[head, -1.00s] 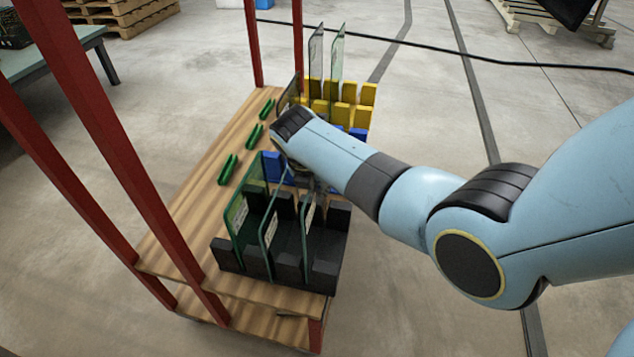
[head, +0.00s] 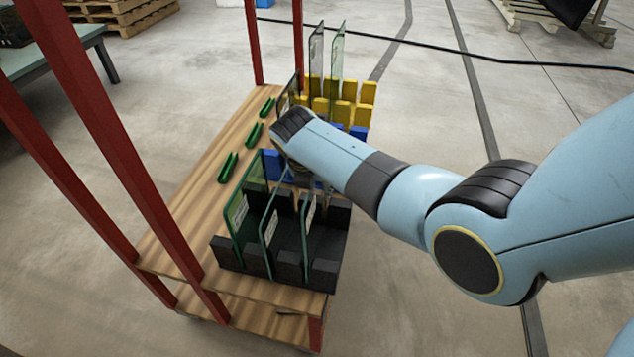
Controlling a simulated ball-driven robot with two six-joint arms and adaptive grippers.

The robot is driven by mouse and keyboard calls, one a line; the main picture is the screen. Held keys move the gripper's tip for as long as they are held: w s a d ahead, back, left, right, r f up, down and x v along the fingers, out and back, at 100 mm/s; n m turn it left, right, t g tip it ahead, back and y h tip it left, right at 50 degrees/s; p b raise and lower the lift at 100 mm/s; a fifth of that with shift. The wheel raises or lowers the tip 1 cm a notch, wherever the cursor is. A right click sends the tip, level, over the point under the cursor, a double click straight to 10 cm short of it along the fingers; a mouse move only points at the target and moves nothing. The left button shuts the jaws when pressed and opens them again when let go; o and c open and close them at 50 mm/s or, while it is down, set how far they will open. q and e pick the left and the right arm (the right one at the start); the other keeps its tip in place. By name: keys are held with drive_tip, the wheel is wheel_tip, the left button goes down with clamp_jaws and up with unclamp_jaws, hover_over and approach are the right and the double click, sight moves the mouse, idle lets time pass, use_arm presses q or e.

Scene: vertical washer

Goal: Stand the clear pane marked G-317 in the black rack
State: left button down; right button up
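The black rack (head: 232,255) stands at the near end of a wooden shelf. Three panes stand upright in it: a greenish left pane (head: 246,215), a middle pane (head: 269,232) and a right pane (head: 305,222). White labels show on them, too small to read, so I cannot tell which is G-317. My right gripper (head: 297,174) is beyond the panes' upper edges, mostly hidden under my wrist. Its fingers and anything between them cannot be made out. My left gripper is not in view.
A blue rack (head: 272,165) sits behind the black one, partly hidden by my arm. A yellow rack (head: 345,115) with upright panes (head: 337,60) is at the far end. Green holders (head: 228,167) lie along the left. Red posts (head: 110,150) rise at the shelf's left side.

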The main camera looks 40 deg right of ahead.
drive_tip(key=shift+s+f, duration=0.1)
drive_tip(key=v, duration=1.2)
wheel_tip(320, 180, up, 10)
drive_tip(key=p, duration=1.4)
idle(0.4)
